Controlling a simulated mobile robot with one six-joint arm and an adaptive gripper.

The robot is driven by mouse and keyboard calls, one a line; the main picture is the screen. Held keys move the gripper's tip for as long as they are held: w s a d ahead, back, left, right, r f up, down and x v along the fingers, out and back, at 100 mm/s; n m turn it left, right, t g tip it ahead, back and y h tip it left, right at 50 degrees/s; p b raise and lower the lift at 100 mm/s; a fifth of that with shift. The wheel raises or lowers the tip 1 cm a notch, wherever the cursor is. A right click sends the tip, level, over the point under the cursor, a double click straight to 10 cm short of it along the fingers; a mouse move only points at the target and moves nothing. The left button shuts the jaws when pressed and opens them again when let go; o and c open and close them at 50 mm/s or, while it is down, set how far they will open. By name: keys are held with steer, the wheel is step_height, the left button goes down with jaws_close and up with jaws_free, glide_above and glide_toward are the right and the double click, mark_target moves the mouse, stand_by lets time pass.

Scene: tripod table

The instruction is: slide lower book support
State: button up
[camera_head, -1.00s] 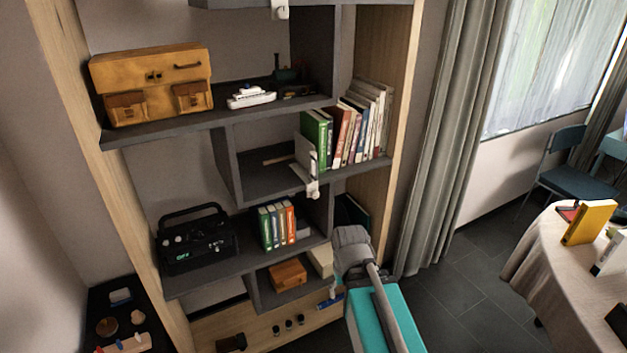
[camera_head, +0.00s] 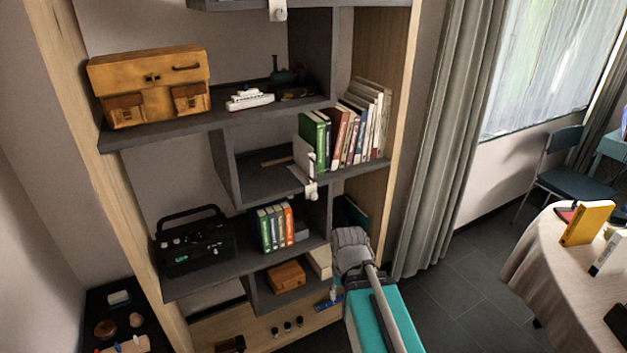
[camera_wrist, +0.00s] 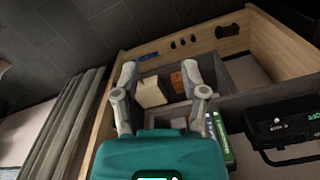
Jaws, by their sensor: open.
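The lower book support is a pale upright plate (camera_head: 303,156) on the middle right shelf, at the left end of a row of books (camera_head: 346,133). A white knobbed piece (camera_head: 312,188) hangs at the shelf's front edge just below it. The support cannot be made out in the wrist view. My gripper (camera_wrist: 161,72) is open in the wrist view, its fingers apart with nothing held. In the head view my arm is at lower centre right, below and to the right of the support, clear of it. The fingertips are hard to make out there.
A smaller row of books (camera_head: 272,226) and a black toolbox (camera_head: 196,241) stand on the shelf below. A brown box (camera_head: 286,276) sits lower. A curtain (camera_head: 446,140) hangs right of the shelf unit, and a round table (camera_head: 536,270) stands farther right.

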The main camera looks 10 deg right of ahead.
steer(key=w+a+r+n+t+y, duration=0.1)
steer(key=w+a+n+t+y, duration=0.3)
steer(key=w, duration=0.3)
steer(key=n+t+y+b, duration=0.25)
steer(key=t+y, duration=0.25)
steer(key=t, duration=0.7)
glide_toward(315, 179)
step_height(315, 179, up, 3)
steer(key=s+d, duration=0.2)
steer(key=s, duration=0.1)
steer(key=shift+w+r+m, duration=0.1)
steer(key=shift+w+m, duration=0.05)
steer(key=shift+m, duration=0.2)
steer(key=shift+w+g, duration=0.1)
steer(key=shift+g, duration=0.2)
steer(key=x, duration=1.3)
steer(key=shift+w+a, duration=0.15)
steer(key=shift+w, duration=0.1)
jaws_close()
